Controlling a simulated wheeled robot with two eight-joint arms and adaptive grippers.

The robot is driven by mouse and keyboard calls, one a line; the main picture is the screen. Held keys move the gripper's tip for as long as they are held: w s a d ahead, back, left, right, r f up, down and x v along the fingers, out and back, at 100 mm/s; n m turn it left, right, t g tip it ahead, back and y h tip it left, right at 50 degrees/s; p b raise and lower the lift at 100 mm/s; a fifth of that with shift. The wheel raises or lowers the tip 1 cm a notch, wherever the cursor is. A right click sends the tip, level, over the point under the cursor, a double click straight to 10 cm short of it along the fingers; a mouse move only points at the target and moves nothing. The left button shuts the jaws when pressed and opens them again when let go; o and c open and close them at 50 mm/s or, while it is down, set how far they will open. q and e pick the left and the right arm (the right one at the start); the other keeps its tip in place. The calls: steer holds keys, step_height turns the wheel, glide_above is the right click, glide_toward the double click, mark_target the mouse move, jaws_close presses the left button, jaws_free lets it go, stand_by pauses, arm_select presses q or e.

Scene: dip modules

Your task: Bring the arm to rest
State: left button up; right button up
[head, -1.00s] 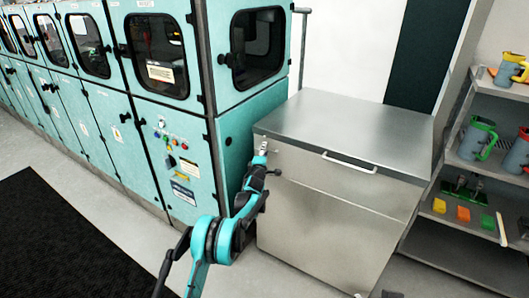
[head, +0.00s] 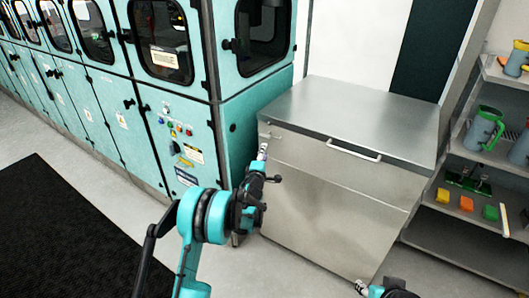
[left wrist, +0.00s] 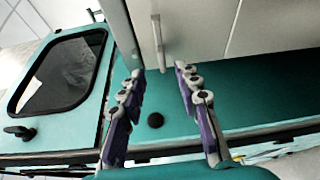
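My left arm rises from the bottom of the head view, teal and black, with its elbow bent. My left gripper (head: 262,152) points up in front of the left edge of the steel cabinet (head: 330,205). In the left wrist view the two fingers of my left gripper (left wrist: 160,72) stand apart with nothing between them, so it is open and empty. My right gripper (head: 361,287) shows only as a small tip at the bottom edge of the head view, too small to read its fingers.
A long teal machine (head: 165,110) with dark windows runs along the left. A shelf rack (head: 460,165) at right holds jugs and coloured blocks. A black mat (head: 60,235) lies on the floor at left. Grey floor is clear between mat and machine.

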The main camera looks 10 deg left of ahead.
arm_select(q)
steer(key=shift+r, duration=0.1)
steer(key=s+a+r+m+g+y, duration=0.15)
steer(key=s+r+m, duration=0.35)
steer(key=s, duration=0.5)
steer(key=s+r+m+g, duration=0.3)
steer(key=s+r, duration=0.4)
steer(key=s, duration=0.2)
steer(key=s+d+f+m+g, duration=0.1)
steer(key=s+f+m+g, duration=0.1)
steer(key=s, duration=0.8)
steer(key=s+d+f+m+g+h, duration=0.1)
steer(key=s+m, duration=0.4)
steer(key=s, duration=0.6)
steer(key=s+d+f+m+g+h, duration=0.1)
steer(key=s+f+m+g, duration=0.2)
steer(key=s, duration=0.8)
steer(key=shift+d+f+m, duration=0.4)
steer(key=shift+f+m, duration=0.2)
steer(key=shift+f, duration=0.25)
